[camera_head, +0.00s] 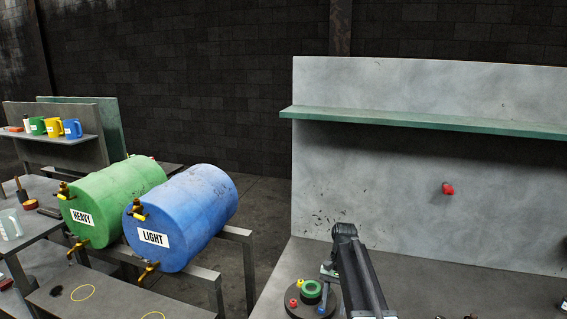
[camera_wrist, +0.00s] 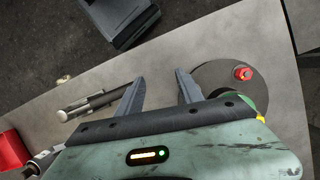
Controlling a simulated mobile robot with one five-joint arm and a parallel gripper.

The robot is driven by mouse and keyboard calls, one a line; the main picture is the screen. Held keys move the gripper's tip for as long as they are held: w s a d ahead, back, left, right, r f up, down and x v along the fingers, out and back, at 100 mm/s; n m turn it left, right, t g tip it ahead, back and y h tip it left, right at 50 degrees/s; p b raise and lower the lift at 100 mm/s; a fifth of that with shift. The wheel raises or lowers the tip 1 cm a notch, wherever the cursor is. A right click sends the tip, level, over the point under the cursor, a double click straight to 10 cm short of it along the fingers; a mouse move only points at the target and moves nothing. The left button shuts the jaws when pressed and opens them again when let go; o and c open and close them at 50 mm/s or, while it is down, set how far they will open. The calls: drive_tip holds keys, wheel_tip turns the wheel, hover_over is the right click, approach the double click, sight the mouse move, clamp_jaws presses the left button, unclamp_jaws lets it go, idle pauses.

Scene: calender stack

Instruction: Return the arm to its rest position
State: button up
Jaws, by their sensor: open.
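My gripper (camera_wrist: 162,95) shows in the wrist view with its two dark fingers spread apart and nothing between them. It hangs over a grey bench top (camera_wrist: 218,45). A dark round base with a red knob (camera_wrist: 242,73) lies just beyond the right finger, partly hidden by the gripper body. A metal tool (camera_wrist: 97,103) lies to the left of the left finger. In the head view my dark arm rises at the lower middle, beside the round base (camera_head: 301,311) with its green ring (camera_head: 312,289); the fingers cannot be made out there.
A grey back panel with a green shelf (camera_head: 420,119) stands behind the bench; a red knob (camera_head: 447,188) sticks out from it. Green (camera_head: 113,198) and blue (camera_head: 185,215) drums lie on a rack at left. Coloured mugs (camera_head: 53,127) stand on a far shelf.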

drive_tip(key=s+f+n+t+h, duration=0.1)
drive_tip(key=s+n+t, duration=0.2)
drive_tip(key=s, duration=1)
drive_tip(key=shift+s+d+f+n+t, duration=0.2)
drive_tip(key=shift+s+n+t, duration=0.1)
drive_tip(key=shift+n, duration=1)
